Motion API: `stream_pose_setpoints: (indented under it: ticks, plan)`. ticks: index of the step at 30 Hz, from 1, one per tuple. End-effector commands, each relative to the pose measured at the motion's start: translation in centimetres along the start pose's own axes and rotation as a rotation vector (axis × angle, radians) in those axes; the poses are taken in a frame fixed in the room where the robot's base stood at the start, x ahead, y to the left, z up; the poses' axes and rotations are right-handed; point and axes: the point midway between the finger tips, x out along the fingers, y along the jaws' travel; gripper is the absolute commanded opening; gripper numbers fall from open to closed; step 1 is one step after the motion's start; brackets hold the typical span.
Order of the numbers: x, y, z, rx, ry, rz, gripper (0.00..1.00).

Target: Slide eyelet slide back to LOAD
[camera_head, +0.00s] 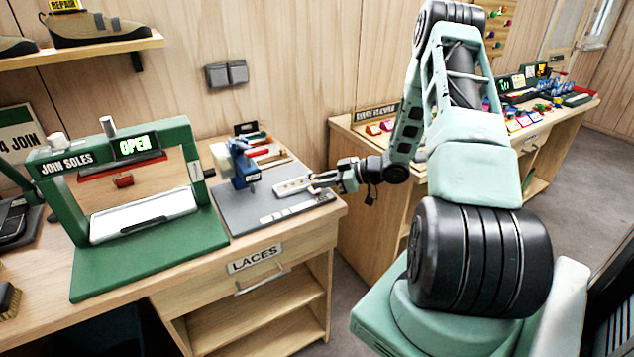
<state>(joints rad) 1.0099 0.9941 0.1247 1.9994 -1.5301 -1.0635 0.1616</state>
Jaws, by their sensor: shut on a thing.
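A pale, flat eyelet slide (291,187) lies on the grey base plate (242,217) of the blue eyelet press (240,165), to the right of the press head. Dark spots or holes show along it, too small to tell apart. My gripper (314,182) reaches in from the right, low over the plate, and is shut on the right end of the slide. The fingers hide that end. A pale marked strip (284,214) runs along the plate's front; its lettering, including any LOAD mark, is too small to read.
A green JOIN SOLES press (150,262) with an OPEN display stands left of the plate. Red and other coloured items (264,151) lie behind the blue press. The LACES drawer (262,279) is below. A second bench (392,203) stands behind my arm, across a gap.

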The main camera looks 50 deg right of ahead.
Motion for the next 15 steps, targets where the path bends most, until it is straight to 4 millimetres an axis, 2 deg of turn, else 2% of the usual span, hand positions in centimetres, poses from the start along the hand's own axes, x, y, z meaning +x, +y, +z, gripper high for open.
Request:
stream_pose_setpoints:
  ticks: [8,9,10,15]
  plan:
    - [-0.39,0.43,0.15,0.0,-0.003,0.011,0.0]
    - [-0.41,0.45,0.16,-0.001,-0.004,0.012,0.25]
    - [-0.41,0.47,0.16,-0.001,-0.004,0.013,0.29]
    - [-0.32,0.39,0.11,-0.001,-0.003,0.01,0.29]
